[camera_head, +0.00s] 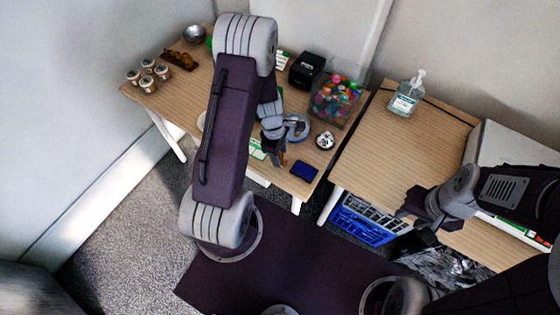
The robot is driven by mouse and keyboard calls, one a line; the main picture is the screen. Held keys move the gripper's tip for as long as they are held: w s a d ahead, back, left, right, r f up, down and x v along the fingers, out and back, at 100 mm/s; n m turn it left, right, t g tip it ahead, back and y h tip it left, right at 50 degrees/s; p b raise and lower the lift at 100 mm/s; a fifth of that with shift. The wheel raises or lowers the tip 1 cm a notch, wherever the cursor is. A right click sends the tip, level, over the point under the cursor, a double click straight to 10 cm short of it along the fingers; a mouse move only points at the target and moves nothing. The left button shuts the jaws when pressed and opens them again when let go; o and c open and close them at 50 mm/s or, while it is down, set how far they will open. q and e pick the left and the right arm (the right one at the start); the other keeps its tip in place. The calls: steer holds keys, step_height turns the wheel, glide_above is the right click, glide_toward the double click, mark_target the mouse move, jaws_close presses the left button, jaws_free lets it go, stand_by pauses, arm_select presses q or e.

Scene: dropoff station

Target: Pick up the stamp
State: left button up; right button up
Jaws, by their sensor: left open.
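My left gripper (279,150) is open and points down over the front part of the left wooden table (335,155). A small brown upright thing (283,159), perhaps the stamp, shows right at its fingertips. It is mostly hidden, and I cannot tell whether the fingers touch it. A dark blue pad (305,171) lies just right of it near the table's front edge. My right gripper (412,222) looks open and empty, in front of the right table (385,150).
A clear bin of colourful pieces (336,98), a black device (306,68) and a round black-and-white item (325,140) stand near the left gripper. Several cups (148,75) and a metal bowl (194,35) are at the far left.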

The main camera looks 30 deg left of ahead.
arm_select(q)
step_height(320, 180, down, 2)
steer(key=shift+w+d+f, duration=0.1)
steer(key=shift+w+d, duration=0.05)
steer(key=c, duration=0.4)
jaws_close()
arm_select(e)
steer(key=shift+w+f, duration=0.1)
steer(key=shift+f, duration=0.4)
arm_select(q)
steer(key=shift+r, duration=0.2)
